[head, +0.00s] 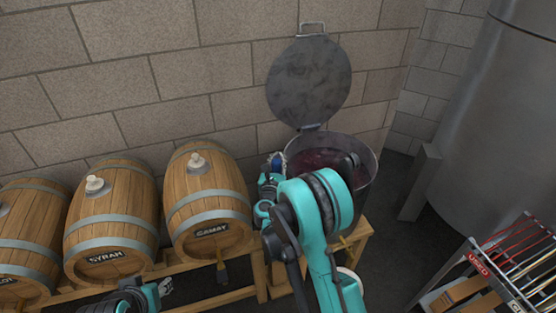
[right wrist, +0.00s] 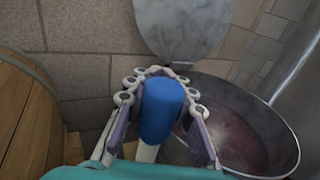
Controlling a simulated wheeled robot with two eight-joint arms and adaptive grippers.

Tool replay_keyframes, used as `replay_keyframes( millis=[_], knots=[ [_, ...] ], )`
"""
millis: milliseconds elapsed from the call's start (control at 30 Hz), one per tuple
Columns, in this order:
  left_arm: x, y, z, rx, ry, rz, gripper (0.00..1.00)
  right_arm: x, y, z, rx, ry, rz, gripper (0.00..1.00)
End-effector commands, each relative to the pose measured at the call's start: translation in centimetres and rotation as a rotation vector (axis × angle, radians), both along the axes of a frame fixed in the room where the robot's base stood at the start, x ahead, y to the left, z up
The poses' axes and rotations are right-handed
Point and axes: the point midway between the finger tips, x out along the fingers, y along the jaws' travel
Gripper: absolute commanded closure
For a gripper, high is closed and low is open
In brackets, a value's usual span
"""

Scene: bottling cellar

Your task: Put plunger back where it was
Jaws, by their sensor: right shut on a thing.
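My right gripper (head: 271,180) is beside the left rim of the open steel vat (head: 368,160). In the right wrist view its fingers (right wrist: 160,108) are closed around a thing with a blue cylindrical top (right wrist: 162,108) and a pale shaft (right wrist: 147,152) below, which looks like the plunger. In the head view its blue end (head: 277,162) shows just above the gripper; its lower part is hidden by my arm. Dark red liquid (head: 318,160) shows in the vat. My left gripper (head: 160,290) is low at the bottom edge, its fingers too small to read.
Wooden barrels with pale stoppers, labelled SYRAH (head: 110,225) and GAMAY (head: 207,205), lie on a wooden rack (head: 215,297) to the left. The vat's round lid (head: 308,82) stands raised against the block wall. A rack marked USED (head: 478,263) stands lower right, near a large tank (head: 490,130).

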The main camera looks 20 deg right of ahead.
Motion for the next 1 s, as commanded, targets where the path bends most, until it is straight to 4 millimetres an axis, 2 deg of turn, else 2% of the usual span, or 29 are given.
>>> replay_keyframes(
  millis=[67,100,200,633,767,933,1000],
  knots=[
    [0.0,0.0,-0.3,0.000,0.000,0.000,0.60,0.0,0.0,-0.3,-0.001,0.000,0.000,1.00],
    [0.0,0.0,-0.4,0.000,0.000,0.000,0.60,0.0,0.0,-0.4,0.000,0.000,0.000,0.77],
    [0.0,0.0,-0.3,0.000,0.000,0.000,0.60,0.0,0.0,-0.2,0.000,0.000,0.000,0.55],
    [0.0,0.0,0.3,0.000,0.000,0.000,0.60,0.0,0.0,0.3,0.000,0.000,0.000,0.55],
    [0.0,0.0,0.6,0.000,0.000,0.000,0.60,-1.9,1.0,0.2,0.000,0.000,0.002,0.55],
    [0.0,0.0,1.3,0.000,0.000,0.000,0.60,-5.5,2.7,0.2,0.000,0.000,0.004,0.55],
    [0.0,0.0,0.0,0.000,0.000,0.000,0.60,-6.9,3.4,-0.2,0.000,0.000,0.004,0.55]
  ],
)
